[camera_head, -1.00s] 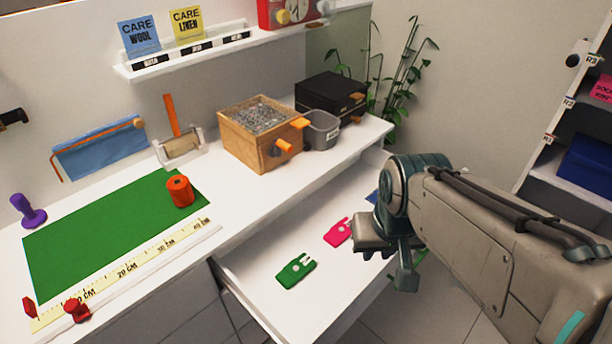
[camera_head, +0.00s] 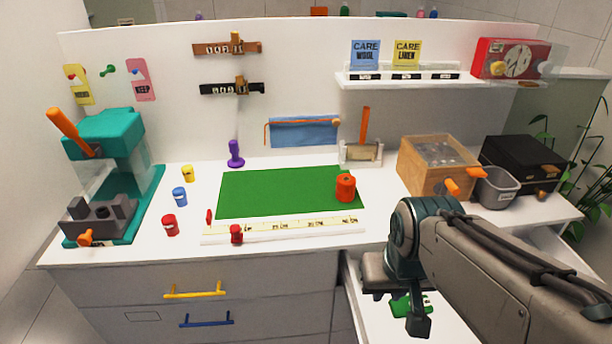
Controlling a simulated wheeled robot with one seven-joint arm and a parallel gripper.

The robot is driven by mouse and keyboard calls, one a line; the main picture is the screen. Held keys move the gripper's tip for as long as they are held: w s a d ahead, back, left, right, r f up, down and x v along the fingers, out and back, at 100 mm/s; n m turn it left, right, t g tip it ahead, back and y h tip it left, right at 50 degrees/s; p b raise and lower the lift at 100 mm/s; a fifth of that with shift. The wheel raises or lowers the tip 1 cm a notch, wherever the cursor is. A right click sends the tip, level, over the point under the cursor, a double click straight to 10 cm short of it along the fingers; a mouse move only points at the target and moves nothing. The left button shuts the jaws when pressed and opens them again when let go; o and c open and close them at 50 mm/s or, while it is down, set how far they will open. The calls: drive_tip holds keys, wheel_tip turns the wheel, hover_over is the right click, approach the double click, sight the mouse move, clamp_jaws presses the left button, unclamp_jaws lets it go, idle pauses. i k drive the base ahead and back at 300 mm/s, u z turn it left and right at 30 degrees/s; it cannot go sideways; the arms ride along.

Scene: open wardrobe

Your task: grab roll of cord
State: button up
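An orange-red roll (camera_head: 345,188), which looks like the roll of cord, stands upright on the right part of the green mat (camera_head: 262,196) on the white worktop. Nothing touches it. My gripper (camera_head: 396,308) hangs over the open drawer at the lower right, below the worktop's front edge and apart from the roll. Its fingers point down and are seen from behind, so their opening is unclear. I see nothing held in it.
Small yellow (camera_head: 188,173), blue (camera_head: 180,197) and red (camera_head: 169,225) spools stand left of the mat, near a teal machine (camera_head: 112,134). A ruler strip (camera_head: 290,229) lies in front. A wooden box (camera_head: 424,178) and grey bin (camera_head: 497,188) stand right.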

sight(346, 184)
drive_tip(key=u, duration=2)
drive_tip(key=i, duration=1.25)
drive_tip(key=z, duration=3.35)
